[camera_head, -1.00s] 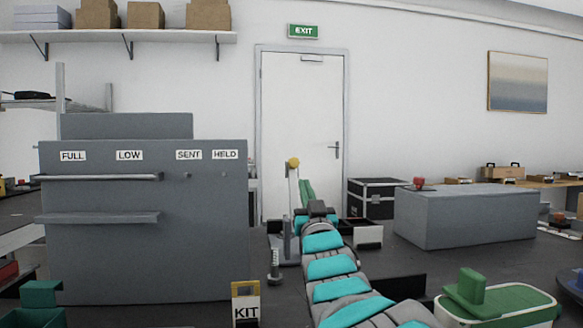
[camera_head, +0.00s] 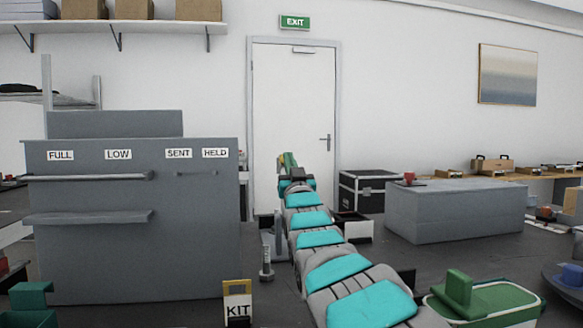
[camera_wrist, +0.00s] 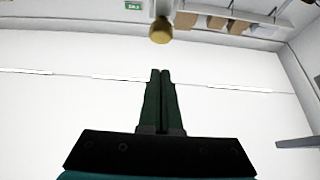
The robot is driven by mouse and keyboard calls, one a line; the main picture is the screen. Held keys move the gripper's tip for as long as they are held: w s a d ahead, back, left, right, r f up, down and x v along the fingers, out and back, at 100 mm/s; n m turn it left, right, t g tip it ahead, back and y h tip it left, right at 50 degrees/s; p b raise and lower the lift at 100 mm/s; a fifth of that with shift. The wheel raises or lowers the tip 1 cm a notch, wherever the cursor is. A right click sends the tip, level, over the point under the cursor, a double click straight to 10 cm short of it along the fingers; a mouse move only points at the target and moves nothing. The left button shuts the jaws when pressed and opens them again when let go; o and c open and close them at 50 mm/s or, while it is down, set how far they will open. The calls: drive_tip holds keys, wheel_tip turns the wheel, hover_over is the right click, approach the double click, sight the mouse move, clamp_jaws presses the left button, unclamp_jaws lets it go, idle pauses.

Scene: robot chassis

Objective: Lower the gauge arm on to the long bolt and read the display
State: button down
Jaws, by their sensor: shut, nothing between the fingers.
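The yellow knob (camera_wrist: 160,30) of the gauge shows in the wrist view, just beyond my fingertips, on a pale stem. In the head view the knob (camera_head: 281,162) is largely hidden by my gripper. The grey gauge stand (camera_head: 278,235) is partly hidden behind my arm. An upright grey bolt (camera_head: 267,262) stands in front of it, probably the long bolt. My gripper (camera_wrist: 161,72) is shut and empty, its dark green fingers pressed together and pointing at the knob. It also shows in the head view (camera_head: 291,160). I cannot make out any display reading.
A grey cabinet (camera_head: 130,260) with FULL, LOW, SENT and HELD labels stands left. A yellow KIT tag (camera_head: 237,300) is at the front. A grey block (camera_head: 455,215) and a black case (camera_head: 362,190) stand right.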

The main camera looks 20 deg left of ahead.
drive_tip(key=shift+w+a+f+p, duration=0.1)
drive_tip(key=shift+w+a+f, duration=0.1)
drive_tip(key=shift+w+a, duration=0.25)
drive_tip(key=shift+w+a+f+p, duration=0.1)
drive_tip(key=shift+w+a+f, duration=0.1)
drive_tip(key=shift+w, duration=0.5)
drive_tip(key=shift+w+a+f+p, duration=0.15)
drive_tip(key=shift+w+a, duration=0.2)
drive_tip(key=shift+w, duration=0.2)
drive_tip(key=shift+r, duration=0.1)
drive_tip(key=shift+w+a+r+g+h+p, duration=0.15)
drive_tip(key=shift+w+a+g+p, duration=0.2)
drive_tip(key=shift+w, duration=0.2)
drive_tip(key=shift+w+a+f+g+h+p, duration=0.15)
drive_tip(key=shift+w+a+g+p, duration=0.15)
drive_tip(key=shift+w+g, duration=0.2)
drive_tip(key=shift+r, duration=0.1)
